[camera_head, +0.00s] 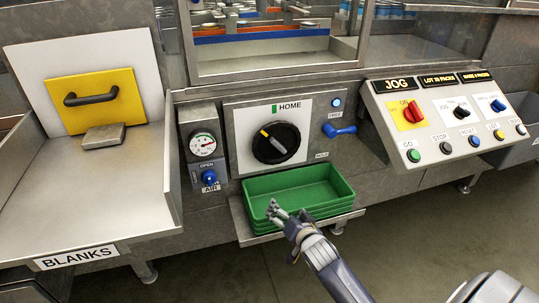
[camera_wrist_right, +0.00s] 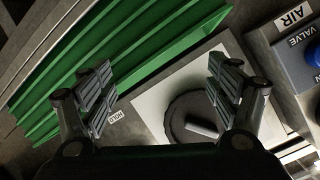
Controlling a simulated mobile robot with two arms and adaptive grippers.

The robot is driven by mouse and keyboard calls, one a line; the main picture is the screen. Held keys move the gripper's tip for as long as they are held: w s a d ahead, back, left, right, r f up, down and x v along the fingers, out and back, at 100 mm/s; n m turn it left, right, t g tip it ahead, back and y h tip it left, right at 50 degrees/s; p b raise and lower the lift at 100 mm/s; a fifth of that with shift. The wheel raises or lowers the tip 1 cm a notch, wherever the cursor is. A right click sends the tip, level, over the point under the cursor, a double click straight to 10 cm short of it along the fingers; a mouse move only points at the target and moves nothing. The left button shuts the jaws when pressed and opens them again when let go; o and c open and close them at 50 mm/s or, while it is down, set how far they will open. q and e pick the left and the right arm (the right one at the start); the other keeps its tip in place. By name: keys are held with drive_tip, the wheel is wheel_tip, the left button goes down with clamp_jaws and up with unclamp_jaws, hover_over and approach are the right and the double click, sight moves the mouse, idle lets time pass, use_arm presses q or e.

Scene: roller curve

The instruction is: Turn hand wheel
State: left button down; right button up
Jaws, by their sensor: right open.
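The hand wheel (camera_head: 276,143) is a round black knob with a yellow-marked grip bar, on a white plate (camera_head: 296,111) with a green mark and the word HOME. The bar's yellow end points to the upper left. My right gripper (camera_head: 280,212) is over the green trays, below the wheel and apart from it. In the right wrist view the gripper (camera_wrist_right: 165,95) has its two fingers wide apart with nothing between them, and the wheel (camera_wrist_right: 185,117) shows beyond them, partly hidden by the right finger. My left gripper is in neither view.
Stacked green trays (camera_head: 330,185) sit on a shelf under the wheel. A blue lever (camera_head: 340,130) is right of it, and a pressure gauge (camera_head: 203,144) with a blue AIR valve (camera_head: 209,178) is left. A button console (camera_head: 445,115) stands right, a BLANKS chute (camera_head: 85,200) left.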

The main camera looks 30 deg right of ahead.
sight(281, 146)
drive_tip(key=w+d+r+m+t+h+b, duration=0.1)
drive_tip(key=w+d+r+m+t, duration=0.1)
drive_tip(key=r, duration=0.5)
drive_tip(key=w+d+r+m+t+b, duration=0.1)
drive_tip(key=w+d+r+m+t, duration=0.15)
drive_tip(key=r, duration=0.45)
drive_tip(key=shift+n, duration=0.35)
drive_tip(key=x, duration=0.9)
drive_tip(key=shift+w+a+f+b, duration=0.2)
drive_tip(key=shift+w+a+b, duration=0.05)
drive_tip(key=shift+b, duration=0.15)
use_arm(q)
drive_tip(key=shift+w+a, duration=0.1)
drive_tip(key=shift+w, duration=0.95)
use_arm(e)
drive_tip(key=shift+w+d, duration=0.15)
drive_tip(key=shift+w, duration=0.4)
drive_tip(key=shift+s+r, duration=0.15)
drive_tip(key=shift+r, duration=0.1)
drive_tip(key=c, duration=1.5)
